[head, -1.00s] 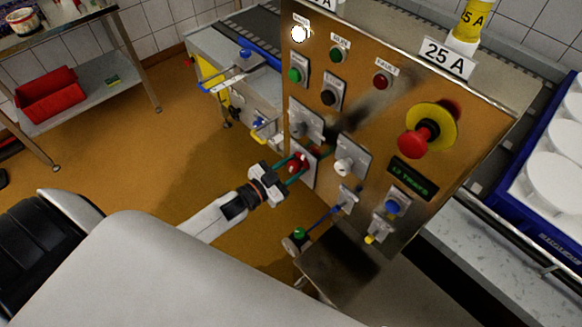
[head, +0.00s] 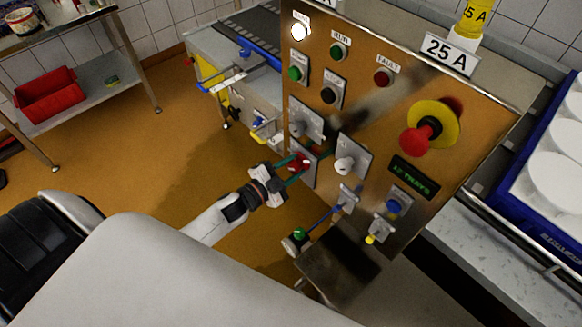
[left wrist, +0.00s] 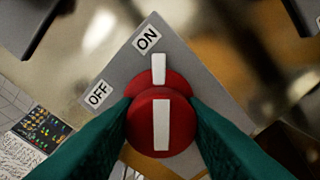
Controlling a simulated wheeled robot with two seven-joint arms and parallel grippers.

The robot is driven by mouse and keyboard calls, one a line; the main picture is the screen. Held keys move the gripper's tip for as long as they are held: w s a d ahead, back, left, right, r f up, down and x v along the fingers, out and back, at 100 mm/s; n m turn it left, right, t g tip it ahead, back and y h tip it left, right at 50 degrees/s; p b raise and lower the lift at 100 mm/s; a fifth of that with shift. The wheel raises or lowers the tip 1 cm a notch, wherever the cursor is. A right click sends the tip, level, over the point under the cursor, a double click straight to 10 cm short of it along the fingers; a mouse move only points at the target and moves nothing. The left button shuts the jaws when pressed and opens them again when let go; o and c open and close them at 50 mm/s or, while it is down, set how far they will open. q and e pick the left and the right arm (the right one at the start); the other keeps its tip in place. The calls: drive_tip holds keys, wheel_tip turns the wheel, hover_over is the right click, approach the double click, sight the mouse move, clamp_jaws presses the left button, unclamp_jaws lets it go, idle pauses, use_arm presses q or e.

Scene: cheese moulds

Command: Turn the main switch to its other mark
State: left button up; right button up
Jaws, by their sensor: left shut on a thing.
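The main switch is a round red knob with a white bar (left wrist: 161,125), on a grey plate (left wrist: 190,62) marked ON and OFF in the left wrist view. Its white pointer stands upright in that view, close to the ON mark and away from the OFF mark. In the head view the red knob (head: 302,161) sits low on the left side of the steel panel. My left gripper (head: 294,168) is shut on the knob, its green fingers on either side; they also show in the left wrist view (left wrist: 161,135). My right gripper is not in view.
The control panel (head: 365,95) carries several other controls: a red emergency button (head: 415,140) on yellow, a grey selector (head: 344,165) just right of the main switch, and a blue knob (head: 393,207). A blue crate (head: 520,205) with white moulds stands at right. Open floor lies left.

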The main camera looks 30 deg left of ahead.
use_arm(q)
drive_tip(key=shift+w+r, duration=0.15)
drive_tip(key=shift+r, duration=0.1)
drive_tip(key=o, duration=1)
drive_tip(key=shift+d+f, duration=0.1)
drive_tip(key=shift+f, duration=0.05)
drive_tip(key=b+v, duration=0.2)
drive_tip(key=v, duration=1)
drive_tip(key=shift+f, duration=0.1)
